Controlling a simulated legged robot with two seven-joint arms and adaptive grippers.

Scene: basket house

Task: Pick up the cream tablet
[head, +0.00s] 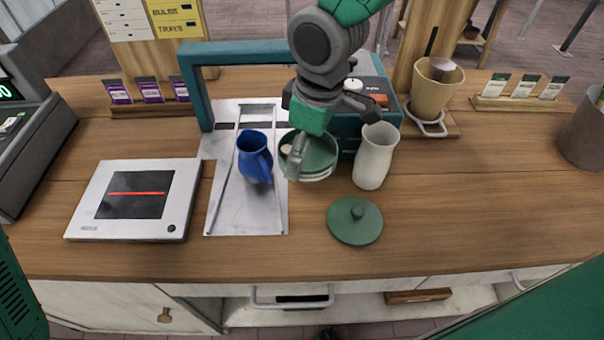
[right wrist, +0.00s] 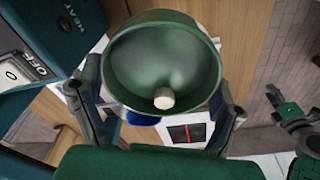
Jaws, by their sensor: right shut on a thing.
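The cream tablet (head: 286,149) lies inside a green bowl (head: 318,153), near its left side. The right wrist view shows the tablet (right wrist: 163,98) against the bowl's inner wall (right wrist: 150,62). My right gripper (head: 308,142) is shut on the bowl, with fingers on opposite sides of its outside, not on the tablet. I cannot tell whether the bowl is raised off the counter. My left gripper (right wrist: 288,108) seems to show at the right of the right wrist view, too small to judge its jaws.
A blue jug (head: 254,157) stands left of the bowl, and a cream vase (head: 375,156) close on its right. A green lid (head: 354,220) lies in front. A teal machine (head: 370,88) stands behind. The front right counter is clear.

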